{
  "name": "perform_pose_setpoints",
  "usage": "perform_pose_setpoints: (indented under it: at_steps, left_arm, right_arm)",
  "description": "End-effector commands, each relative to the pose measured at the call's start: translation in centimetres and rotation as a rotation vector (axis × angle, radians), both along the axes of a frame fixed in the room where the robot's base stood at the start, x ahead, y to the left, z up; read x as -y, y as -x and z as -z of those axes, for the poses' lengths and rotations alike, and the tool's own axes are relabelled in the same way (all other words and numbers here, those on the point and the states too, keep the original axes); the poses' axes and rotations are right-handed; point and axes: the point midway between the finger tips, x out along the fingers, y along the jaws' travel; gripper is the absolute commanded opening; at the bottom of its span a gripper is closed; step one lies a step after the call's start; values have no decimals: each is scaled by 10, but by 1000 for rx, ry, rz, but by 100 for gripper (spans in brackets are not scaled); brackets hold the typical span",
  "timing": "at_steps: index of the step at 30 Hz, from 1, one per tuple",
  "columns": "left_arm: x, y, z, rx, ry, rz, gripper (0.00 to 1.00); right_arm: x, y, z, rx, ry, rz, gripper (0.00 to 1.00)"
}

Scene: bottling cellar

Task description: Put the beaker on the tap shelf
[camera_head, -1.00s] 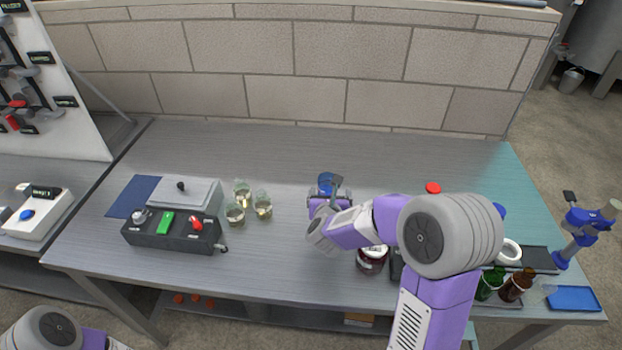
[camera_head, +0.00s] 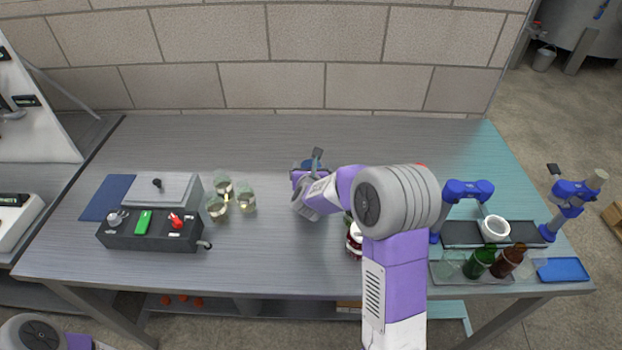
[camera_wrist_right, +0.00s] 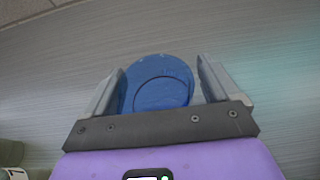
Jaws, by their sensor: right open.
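A round blue thing (camera_wrist_right: 160,85) lies between the fingers of my right gripper (camera_wrist_right: 160,88) in the wrist view; I cannot tell if it is a cup seen from above or a lid. My right gripper is open, a finger on each side of it. In the head view the blue thing (camera_head: 309,164) is mostly hidden behind the gripper (camera_head: 306,176). Several clear glass beakers (camera_head: 246,199) stand to the left on the bench. A dark shelf (camera_head: 462,234) beside blue stands holds a white ring (camera_head: 494,228) at the right. My left gripper is out of view.
A dark control box (camera_head: 150,238) with coloured knobs stands left of the beakers. A jar (camera_head: 354,240) is partly hidden by my right arm. Green (camera_head: 480,261) and brown (camera_head: 507,260) bottles and a blue tray (camera_head: 562,269) lie front right. The back middle of the bench is clear.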

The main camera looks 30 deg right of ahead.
Motion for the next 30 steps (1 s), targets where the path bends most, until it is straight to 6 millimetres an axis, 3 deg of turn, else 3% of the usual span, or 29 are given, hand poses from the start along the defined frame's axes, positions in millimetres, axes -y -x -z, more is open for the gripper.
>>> perform_pose_setpoints:
  at_steps: [2, 12, 20, 30]
  left_arm:
    - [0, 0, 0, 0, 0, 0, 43]
    - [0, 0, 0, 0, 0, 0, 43]
    - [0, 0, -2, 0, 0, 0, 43]
    - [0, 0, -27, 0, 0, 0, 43]
  right_arm:
    - [0, 0, 0, 0, 0, 0, 82]
    - [0, 0, 0, 0, 0, 0, 30]
    - [0, 0, -6, 2, -1, 1, 29]
    - [0, 0, -71, 6, -1, 1, 29]
